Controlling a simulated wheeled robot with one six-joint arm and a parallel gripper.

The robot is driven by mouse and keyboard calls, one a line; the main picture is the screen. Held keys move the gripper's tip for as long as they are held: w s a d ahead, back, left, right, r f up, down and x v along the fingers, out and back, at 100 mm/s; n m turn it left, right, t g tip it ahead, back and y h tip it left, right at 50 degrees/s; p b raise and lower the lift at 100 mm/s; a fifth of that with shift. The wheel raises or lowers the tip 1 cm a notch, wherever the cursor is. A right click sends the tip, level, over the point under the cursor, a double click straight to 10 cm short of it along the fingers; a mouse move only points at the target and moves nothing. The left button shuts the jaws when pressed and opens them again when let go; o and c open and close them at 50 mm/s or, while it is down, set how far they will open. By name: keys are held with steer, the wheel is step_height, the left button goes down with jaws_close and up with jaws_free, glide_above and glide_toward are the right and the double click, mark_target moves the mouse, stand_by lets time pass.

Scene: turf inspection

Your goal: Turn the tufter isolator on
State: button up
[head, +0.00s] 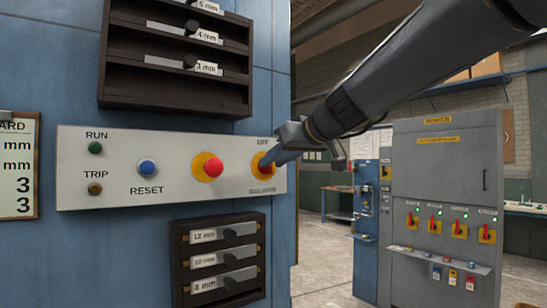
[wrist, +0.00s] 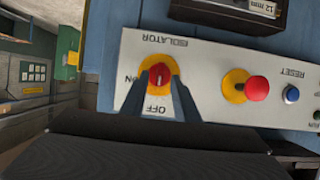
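The tufter isolator (wrist: 156,78) is a red rotary handle on a yellow plate at the end of a pale control panel (head: 130,185). In the wrist view OFF is printed below it, ON to its left and ISOLATOR above. The handle lies roughly along the line to OFF. My gripper (wrist: 160,80) is at the isolator, its two fingers on either side of the red handle. The fingers look open; whether they touch the handle is unclear. In the head view my gripper (head: 266,158) covers most of the handle, and the yellow plate shows around it.
A red push button (head: 213,168) on yellow is close beside the isolator, then a blue RESET button (head: 147,167) and RUN and TRIP lamps. Racks stand above (head: 175,85) and below (head: 195,285) the panel. A grey cabinet (head: 440,180) with several red switches stands behind right.

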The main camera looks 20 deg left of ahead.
steer(key=shift+x, duration=0.75)
jaws_close()
